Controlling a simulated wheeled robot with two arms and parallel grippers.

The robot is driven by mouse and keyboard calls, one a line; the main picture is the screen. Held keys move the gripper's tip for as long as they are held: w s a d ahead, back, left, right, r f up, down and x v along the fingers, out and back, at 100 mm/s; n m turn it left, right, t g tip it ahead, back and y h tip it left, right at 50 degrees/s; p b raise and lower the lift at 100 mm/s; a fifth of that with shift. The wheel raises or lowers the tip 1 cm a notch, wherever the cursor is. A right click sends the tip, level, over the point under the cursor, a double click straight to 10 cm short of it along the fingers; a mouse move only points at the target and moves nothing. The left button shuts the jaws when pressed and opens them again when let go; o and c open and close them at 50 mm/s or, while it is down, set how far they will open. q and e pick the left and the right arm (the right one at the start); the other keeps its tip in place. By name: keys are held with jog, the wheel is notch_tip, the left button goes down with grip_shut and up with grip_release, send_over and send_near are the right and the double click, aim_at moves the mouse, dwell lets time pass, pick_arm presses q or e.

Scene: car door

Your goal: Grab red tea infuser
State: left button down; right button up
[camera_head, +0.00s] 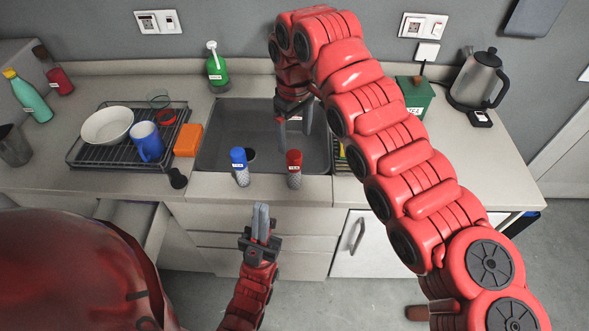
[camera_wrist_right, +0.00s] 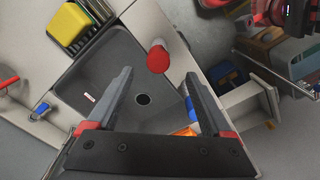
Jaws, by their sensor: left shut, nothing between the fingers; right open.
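The red tea infuser (camera_head: 294,168) has a red top and a pale labelled body. It stands upright on the counter's front strip, before the sink. In the right wrist view its red top (camera_wrist_right: 158,58) shows beyond the fingertips, in line with the gap between them. My right gripper (camera_head: 295,132) points down over the sink, behind the infuser; its fingers (camera_wrist_right: 159,76) are open and empty. My left gripper (camera_head: 262,208) is shut and empty, in front of the counter and below the infusers in the picture.
A blue-topped infuser (camera_head: 239,167) stands left of the red one. The sink (camera_head: 215,150) lies behind both. An orange box (camera_head: 188,140) and a dish rack (camera_head: 90,160) stand left. A green tea box (camera_head: 415,97) and kettle (camera_head: 475,80) stand right. A drawer (camera_head: 128,218) is open at left.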

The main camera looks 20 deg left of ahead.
aim_at(295, 154)
notch_tip(295, 154, down, 8)
jog(key=shift+w+r+p, duration=0.15)
jog(key=shift+r+p, duration=0.05)
jog(key=shift+p, duration=0.8)
jog(key=shift+w+f, duration=0.1)
jog(key=shift+f, duration=0.45)
jog(key=shift+f+p, duration=0.25)
jog(key=shift+p, duration=0.15)
notch_tip(295, 154, down, 4)
jog(key=p, duration=0.2)
jog(key=shift+a+f+p, duration=0.1)
jog(key=shift+f+p, duration=0.1)
jog(key=shift+p, duration=0.2)
jog(key=shift+f, duration=0.2)
grip_shut()
